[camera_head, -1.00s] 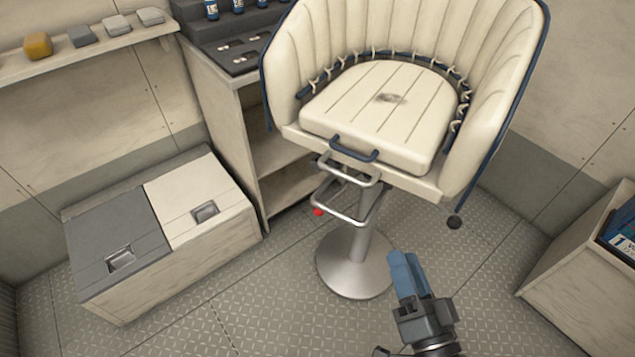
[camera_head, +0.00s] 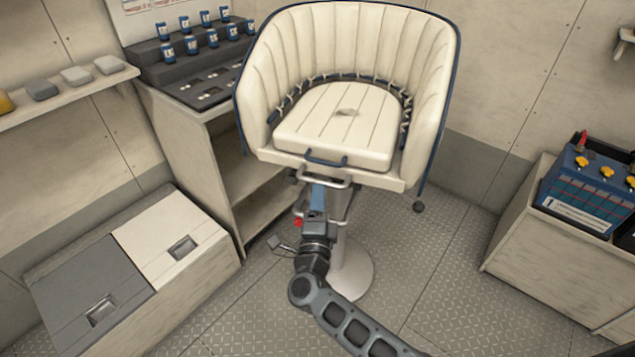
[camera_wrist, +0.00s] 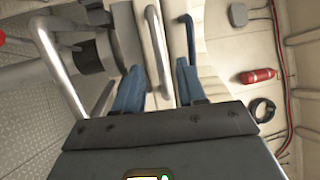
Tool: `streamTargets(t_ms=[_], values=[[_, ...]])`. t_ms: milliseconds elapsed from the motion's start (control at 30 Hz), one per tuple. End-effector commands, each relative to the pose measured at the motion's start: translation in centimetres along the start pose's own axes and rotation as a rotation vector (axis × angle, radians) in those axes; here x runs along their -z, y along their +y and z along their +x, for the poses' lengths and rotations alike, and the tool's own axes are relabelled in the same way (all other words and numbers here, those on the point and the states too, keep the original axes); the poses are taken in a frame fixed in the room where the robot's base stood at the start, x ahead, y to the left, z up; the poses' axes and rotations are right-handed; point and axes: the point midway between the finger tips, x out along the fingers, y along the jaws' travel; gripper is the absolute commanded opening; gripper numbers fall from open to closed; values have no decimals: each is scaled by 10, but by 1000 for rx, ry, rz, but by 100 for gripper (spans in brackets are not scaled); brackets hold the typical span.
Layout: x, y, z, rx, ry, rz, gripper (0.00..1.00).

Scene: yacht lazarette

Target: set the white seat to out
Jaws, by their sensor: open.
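The white seat (camera_head: 345,122) is a cream cushion inside a tufted, blue-trimmed chair shell on a steel pedestal. A blue handle (camera_head: 327,160) is on its front edge, with a steel bar (camera_head: 335,183) just below. My gripper (camera_head: 318,198) is open under the seat front, its fingers pointing up at the bar. In the wrist view, the blue fingers of my gripper (camera_wrist: 160,88) stand apart with the steel bar (camera_wrist: 155,45) between them; whether they touch it I cannot tell. The blue handle (camera_wrist: 190,38) is ahead of the right finger. Nothing is visibly held.
A red knob (camera_head: 298,222) is left of the pedestal. A two-lid locker (camera_head: 135,275) and a shelf unit (camera_head: 225,190) stand left. A blue battery (camera_head: 585,190) sits on a box at right. A fire extinguisher (camera_wrist: 258,76) shows in the wrist view. Floor right of the pedestal is clear.

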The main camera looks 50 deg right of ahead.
Motion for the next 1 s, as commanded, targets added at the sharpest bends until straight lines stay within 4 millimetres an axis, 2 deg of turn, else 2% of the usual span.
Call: streamTargets(t_ms=[100, 300, 433, 700, 1000], values=[[0, -2, 20, 1, 2, 0, 40], [0, -1, 45, 1, 0, 0, 40], [0, 0, 52, 0, -1, -1, 40], [0, 0, 53, 0, -2, -1, 40], [0, 0, 53, 0, -2, -1, 12]])
